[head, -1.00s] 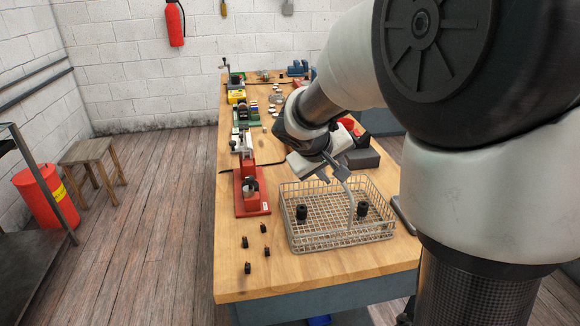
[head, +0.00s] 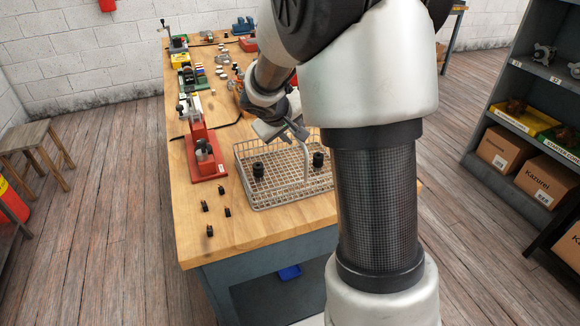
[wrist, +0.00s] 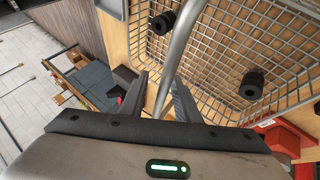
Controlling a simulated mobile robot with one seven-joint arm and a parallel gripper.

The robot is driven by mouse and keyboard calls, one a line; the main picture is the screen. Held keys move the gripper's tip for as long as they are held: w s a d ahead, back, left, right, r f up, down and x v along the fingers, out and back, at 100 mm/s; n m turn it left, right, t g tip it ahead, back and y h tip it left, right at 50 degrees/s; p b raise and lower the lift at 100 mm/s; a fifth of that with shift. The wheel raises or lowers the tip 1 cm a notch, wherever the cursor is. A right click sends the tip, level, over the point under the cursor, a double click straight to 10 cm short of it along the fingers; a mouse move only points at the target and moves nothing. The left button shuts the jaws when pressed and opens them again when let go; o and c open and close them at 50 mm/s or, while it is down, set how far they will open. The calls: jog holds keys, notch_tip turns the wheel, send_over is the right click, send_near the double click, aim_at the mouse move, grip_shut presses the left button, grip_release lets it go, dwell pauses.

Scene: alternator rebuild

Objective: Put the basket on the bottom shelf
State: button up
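The wire basket (head: 262,207) stands on the wooden workbench (head: 215,240) near its front end. It holds two black cylindrical parts (head: 258,170) and has a tall bent metal handle (head: 306,163). My gripper (head: 297,131) is at the top of the handle. In the wrist view, my gripper (wrist: 160,88) has its fingers apart, with the handle (wrist: 176,62) passing between them and a gap visible on the left side. The basket mesh (wrist: 225,50) is below. A grey shelving unit (head: 475,160) stands at right; its lowest part is partly cut off by the frame.
Cardboard boxes (head: 503,150) sit on a lower shelf, with yellow and green bins above. A red fixture (head: 205,165) and small black parts (head: 227,212) lie left of the basket. A blue bin (head: 289,272) is under the bench. A stool (head: 35,150) stands left. Floor between bench and shelving is open.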

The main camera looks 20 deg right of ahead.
grip_shut()
dwell(1.1)
jog(key=shift+r, duration=0.1)
